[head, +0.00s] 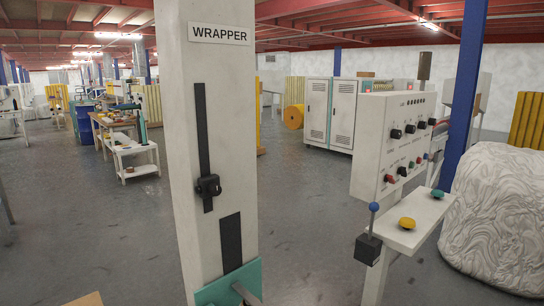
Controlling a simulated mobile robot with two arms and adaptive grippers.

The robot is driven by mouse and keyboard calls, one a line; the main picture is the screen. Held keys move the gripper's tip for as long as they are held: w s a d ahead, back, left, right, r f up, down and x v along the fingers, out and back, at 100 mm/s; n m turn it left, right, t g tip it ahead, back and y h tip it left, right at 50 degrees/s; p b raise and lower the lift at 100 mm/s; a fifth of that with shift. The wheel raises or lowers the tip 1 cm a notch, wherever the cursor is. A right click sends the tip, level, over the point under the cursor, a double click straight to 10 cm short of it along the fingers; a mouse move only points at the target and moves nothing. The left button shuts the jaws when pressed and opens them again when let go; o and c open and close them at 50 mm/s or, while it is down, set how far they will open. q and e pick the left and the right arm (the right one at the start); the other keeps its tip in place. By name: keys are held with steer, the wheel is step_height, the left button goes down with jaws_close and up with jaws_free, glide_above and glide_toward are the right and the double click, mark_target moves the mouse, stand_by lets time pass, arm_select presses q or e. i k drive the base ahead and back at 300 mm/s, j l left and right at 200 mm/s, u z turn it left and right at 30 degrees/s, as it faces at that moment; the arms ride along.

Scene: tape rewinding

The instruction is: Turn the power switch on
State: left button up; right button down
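A light grey control panel (400,140) stands at the right on a post. A shelf (405,237) below holds a yellow mushroom button (407,223) and a green one (437,194). A blue-balled lever (373,207) rises from a black box (368,249) at the shelf's left end. Neither gripper is in view.
A tall pale column (220,120) labelled "WRAPPER" stands close in front, with a black knob (208,186) on a slot. A blue post (463,90) and a large white wrapped bale (495,215) flank the panel's right. Grey floor (310,220) is clear between column and panel.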

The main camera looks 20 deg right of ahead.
mark_target(388, 178)
steer(key=z, duration=1.45)
